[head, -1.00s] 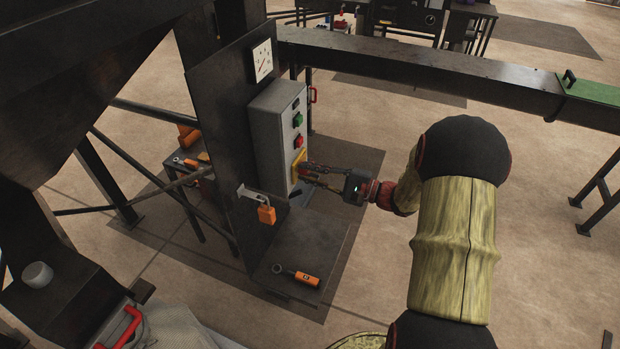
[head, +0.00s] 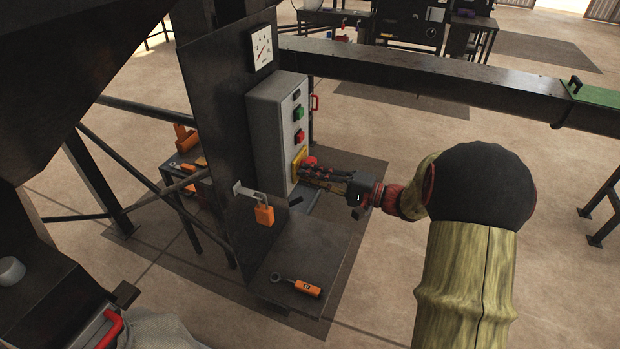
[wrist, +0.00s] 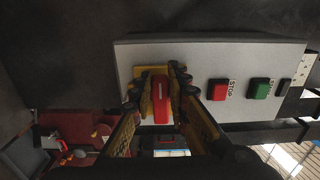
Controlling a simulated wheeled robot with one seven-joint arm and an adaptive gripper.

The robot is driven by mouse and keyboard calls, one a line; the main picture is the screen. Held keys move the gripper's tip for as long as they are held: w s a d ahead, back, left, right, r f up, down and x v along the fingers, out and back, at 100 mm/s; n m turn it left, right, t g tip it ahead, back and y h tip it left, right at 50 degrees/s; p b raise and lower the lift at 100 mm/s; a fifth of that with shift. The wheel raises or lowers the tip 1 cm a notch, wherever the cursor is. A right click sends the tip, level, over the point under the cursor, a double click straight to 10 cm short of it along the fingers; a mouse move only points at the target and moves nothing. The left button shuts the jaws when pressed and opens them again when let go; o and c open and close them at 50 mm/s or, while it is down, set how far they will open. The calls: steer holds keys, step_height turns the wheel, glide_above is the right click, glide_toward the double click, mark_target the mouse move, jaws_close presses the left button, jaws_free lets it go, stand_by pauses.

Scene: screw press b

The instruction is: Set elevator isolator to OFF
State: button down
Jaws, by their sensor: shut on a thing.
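The elevator isolator is a red handle (wrist: 160,98) on a yellow plate (wrist: 142,74), low on the grey control box (head: 270,115). In the head view the yellow plate (head: 297,163) and some red of the handle (head: 310,160) show beside my fingers. My gripper (head: 308,173) reaches in from the right at the box's lower front. In the wrist view my gripper (wrist: 161,92) has one finger on each side of the red handle and is shut on it. The handle points along the fingers' gap; its exact setting cannot be read.
A red STOP button (wrist: 217,89) and a green button (wrist: 260,88) sit beside the isolator. An orange padlock (head: 264,215) hangs on the dark panel's bracket. An orange-handled tool (head: 306,288) lies on the plate below. A dark beam (head: 420,75) runs behind.

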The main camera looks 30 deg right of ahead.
steer(key=shift+f, duration=0.15)
steer(key=c, duration=1.7)
jaws_free()
steer(key=v, duration=1.2)
